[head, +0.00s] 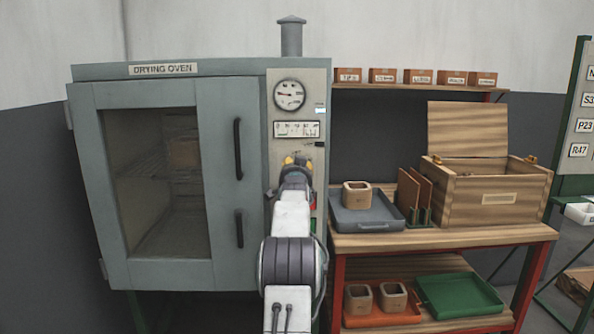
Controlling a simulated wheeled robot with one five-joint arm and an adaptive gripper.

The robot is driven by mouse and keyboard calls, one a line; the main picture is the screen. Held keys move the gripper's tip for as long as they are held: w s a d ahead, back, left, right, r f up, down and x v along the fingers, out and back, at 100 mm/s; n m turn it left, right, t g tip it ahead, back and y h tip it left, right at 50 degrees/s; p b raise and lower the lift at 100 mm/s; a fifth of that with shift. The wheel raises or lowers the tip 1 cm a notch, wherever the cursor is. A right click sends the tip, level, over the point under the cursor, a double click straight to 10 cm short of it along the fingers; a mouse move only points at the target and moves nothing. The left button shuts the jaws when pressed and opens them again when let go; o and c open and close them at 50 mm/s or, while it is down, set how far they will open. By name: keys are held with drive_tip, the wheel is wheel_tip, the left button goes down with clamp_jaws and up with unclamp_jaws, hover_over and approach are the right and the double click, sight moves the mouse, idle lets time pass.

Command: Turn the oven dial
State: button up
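The drying oven (230,130) is a grey cabinet on the left with its windowed door closed. Its control panel (310,90) is a pale strip right of the door. The panel carries a round gauge (289,95) and a labelled scale plate (297,129). My arm reaches up in front of the panel. My gripper (297,161), with yellow and dark parts, is at the panel just below the scale plate. No dial shows clearly; my gripper and arm cover that part of the panel. I cannot tell if the fingers are open, shut or touching a dial.
Right of the oven is a wooden bench (450,240) with a grey tray (366,222), an open wooden chest (492,196) and upright brown boards (410,195). Its lower shelf holds an orange tray (385,318) and a green tray (460,295). Two door handles (238,150) stick out left of my arm.

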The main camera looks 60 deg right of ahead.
drive_tip(key=shift+w+r, duration=0.1)
drive_tip(key=shift+r, duration=0.05)
idle(0.3)
drive_tip(key=o, duration=1.2)
drive_tip(key=shift+a, duration=0.15)
drive_tip(key=v, duration=1.1)
drive_tip(key=shift+s+a, duration=0.2)
drive_tip(key=shift+a, duration=0.1)
